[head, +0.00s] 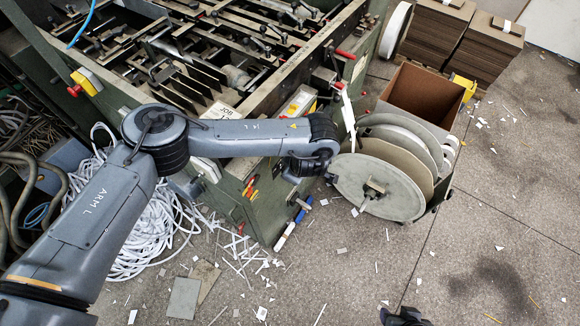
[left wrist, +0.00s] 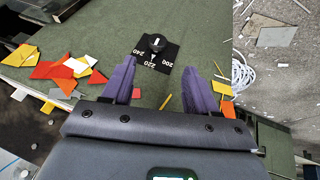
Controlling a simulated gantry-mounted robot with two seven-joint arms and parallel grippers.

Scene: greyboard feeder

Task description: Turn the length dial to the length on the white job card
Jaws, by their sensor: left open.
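The length dial (left wrist: 157,46) is a black knob on a black plate on the green machine panel, in the left wrist view. Its plate reads 240, 220 and 200; a small white mark lies by 220, and a white line shows on the knob. My left gripper (left wrist: 168,78) is open, its purple fingers apart on either side below the dial and not touching it.
Red, orange, yellow and white scraps (left wrist: 62,72) lie on the panel left of the fingers. In the head view a large reel (head: 375,187) stands right of my left wrist. A heap of white strip (head: 150,235) lies below the arm.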

